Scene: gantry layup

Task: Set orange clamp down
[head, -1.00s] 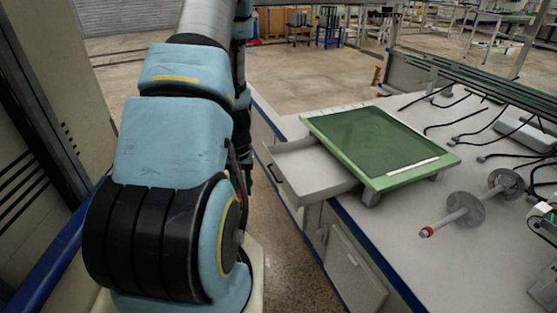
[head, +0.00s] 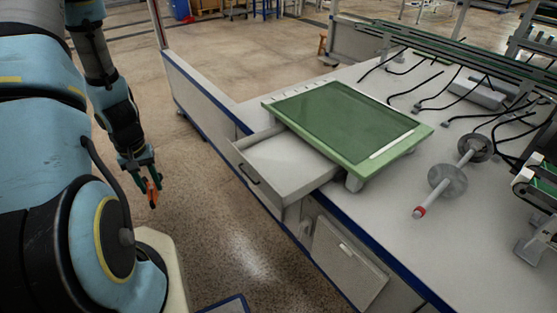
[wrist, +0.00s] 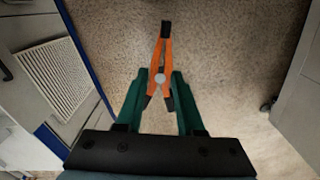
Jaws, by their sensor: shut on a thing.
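The orange clamp (wrist: 165,50) with black tips is between the green fingers of my gripper (wrist: 160,82) in the wrist view. My gripper is shut on it, and the clamp points away from the gripper over the speckled floor. In the head view my gripper (head: 143,172) hangs at the left with the orange clamp (head: 152,196) below it. It is over the floor, left of the workbench and apart from it.
The white workbench (head: 480,260) carries a green-framed board (head: 340,120) above an open, empty-looking drawer (head: 285,165). A shaft with grey discs (head: 447,181) lies to the right, with black cables behind. The bench's front right surface is clear.

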